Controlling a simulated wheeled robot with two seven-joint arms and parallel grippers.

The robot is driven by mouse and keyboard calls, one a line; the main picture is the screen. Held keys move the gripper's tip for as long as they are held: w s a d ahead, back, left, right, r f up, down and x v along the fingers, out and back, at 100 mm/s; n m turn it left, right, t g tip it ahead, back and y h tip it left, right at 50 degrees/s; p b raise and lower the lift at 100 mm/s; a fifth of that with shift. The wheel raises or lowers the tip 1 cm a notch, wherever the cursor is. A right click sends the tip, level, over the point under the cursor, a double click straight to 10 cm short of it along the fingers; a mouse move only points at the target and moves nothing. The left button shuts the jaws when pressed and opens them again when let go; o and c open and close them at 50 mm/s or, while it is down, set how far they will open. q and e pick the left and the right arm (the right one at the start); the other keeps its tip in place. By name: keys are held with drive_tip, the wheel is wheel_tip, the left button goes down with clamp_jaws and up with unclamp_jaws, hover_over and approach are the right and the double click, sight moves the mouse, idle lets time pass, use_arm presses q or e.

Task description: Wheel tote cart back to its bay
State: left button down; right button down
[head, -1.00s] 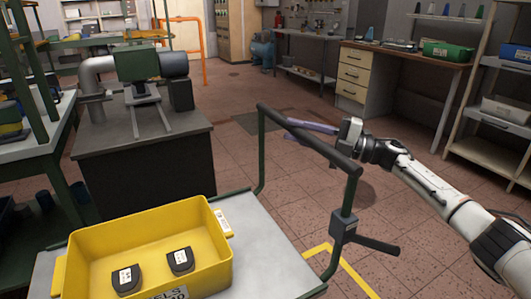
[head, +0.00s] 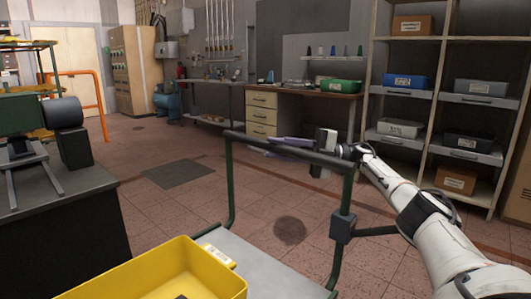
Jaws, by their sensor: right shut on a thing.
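The tote cart has a grey deck (head: 240,262) and a dark green push frame, whose top handle bar (head: 262,146) runs across the middle of the head view. A yellow tote (head: 215,275) sits on the deck, cut off by the bottom edge. A dark piece inside it barely shows. My right gripper (head: 290,143) is at the handle bar, reaching in from the right, and is shut on it. The contact is partly hidden by the bar. My left gripper is out of view. No floor marking of a bay shows.
A dark machine bench (head: 65,220) stands close at the left of the cart. A drawer workbench (head: 285,112) and storage shelves (head: 455,98) line the back and right. Open tiled floor (head: 190,200) with a dark mat (head: 178,174) lies beyond the handle.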

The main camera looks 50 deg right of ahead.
idle(0.3)
drive_tip(key=c, duration=1.5)
unclamp_jaws()
drive_tip(key=shift+c, duration=0.2)
